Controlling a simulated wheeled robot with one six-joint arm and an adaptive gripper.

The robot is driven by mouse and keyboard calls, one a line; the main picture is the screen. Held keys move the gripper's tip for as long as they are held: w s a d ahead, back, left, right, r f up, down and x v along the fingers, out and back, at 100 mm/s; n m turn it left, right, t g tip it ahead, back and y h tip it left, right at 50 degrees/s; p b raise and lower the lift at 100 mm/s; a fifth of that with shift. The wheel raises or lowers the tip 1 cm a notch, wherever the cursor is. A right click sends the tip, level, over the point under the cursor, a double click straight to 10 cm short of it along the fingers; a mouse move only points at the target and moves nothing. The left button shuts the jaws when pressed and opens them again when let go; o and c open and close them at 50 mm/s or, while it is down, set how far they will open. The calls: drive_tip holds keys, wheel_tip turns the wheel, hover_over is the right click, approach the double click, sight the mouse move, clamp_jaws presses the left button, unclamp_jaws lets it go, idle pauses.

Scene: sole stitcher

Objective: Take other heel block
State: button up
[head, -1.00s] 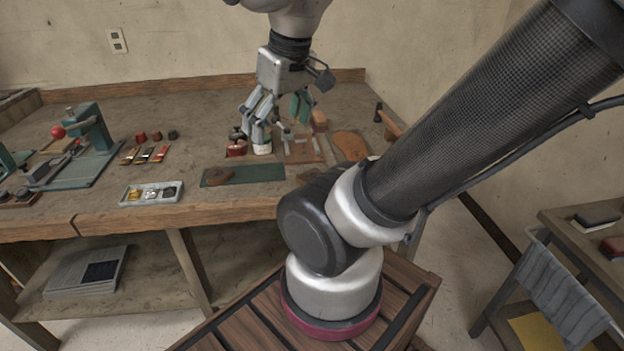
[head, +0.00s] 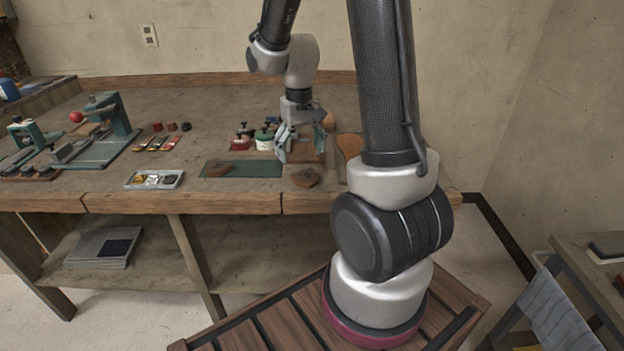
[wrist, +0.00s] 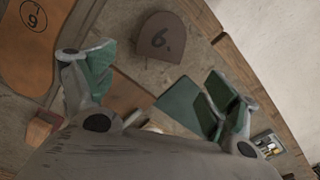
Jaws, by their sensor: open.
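A brown heel block (head: 305,177) lies near the front edge of the bench, just right of the green mat (head: 268,169). In the wrist view the heel block (wrist: 163,38) shows a rounded end and a dark "6", beyond my fingertips.
A brown sole (head: 349,146) lies right of my gripper. Jars and tins (head: 264,140) stand close on its left. A pale tray (head: 154,180) and a green stitching press (head: 108,125) are farther left.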

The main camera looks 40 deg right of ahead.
sight(306, 179)
wheel_tip(306, 179, down, 6)
drive_tip(key=shift+d+f, duration=0.1)
drive_tip(key=shift+d, duration=0.05)
drive_tip(key=c, duration=1.1)
